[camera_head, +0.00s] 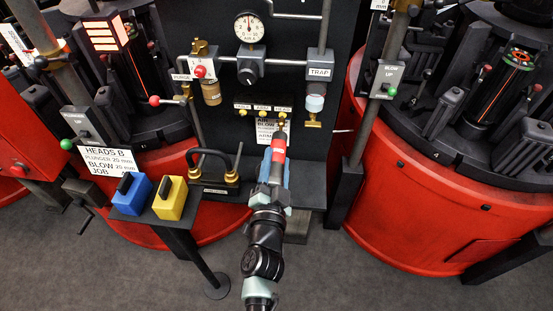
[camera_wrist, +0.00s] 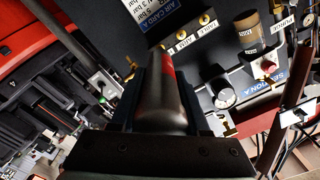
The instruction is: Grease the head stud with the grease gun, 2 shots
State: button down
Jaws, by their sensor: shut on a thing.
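My gripper (camera_head: 273,170) is shut on the grease gun (camera_head: 278,150), which has a red band and a dark barrel. In the wrist view the gun (camera_wrist: 163,100) points away from the camera at the dark panel. The head stud (camera_head: 282,116) is the rightmost one, directly beyond the gun's nozzle. I cannot tell whether the nozzle touches it. In the wrist view the gun hides that stud, while two other studs (camera_wrist: 204,19) show to the right.
A pressure gauge (camera_head: 249,28), a regulator (camera_head: 250,66) and a TRAP unit (camera_head: 319,68) are on the panel above. A black-handled block (camera_head: 214,178) stands left of my gripper. Red machines flank the panel.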

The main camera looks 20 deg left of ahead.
jog(key=shift+p+v, duration=0.45)
jog(key=shift+v, duration=2.95)
jog(key=shift+r, duration=0.15)
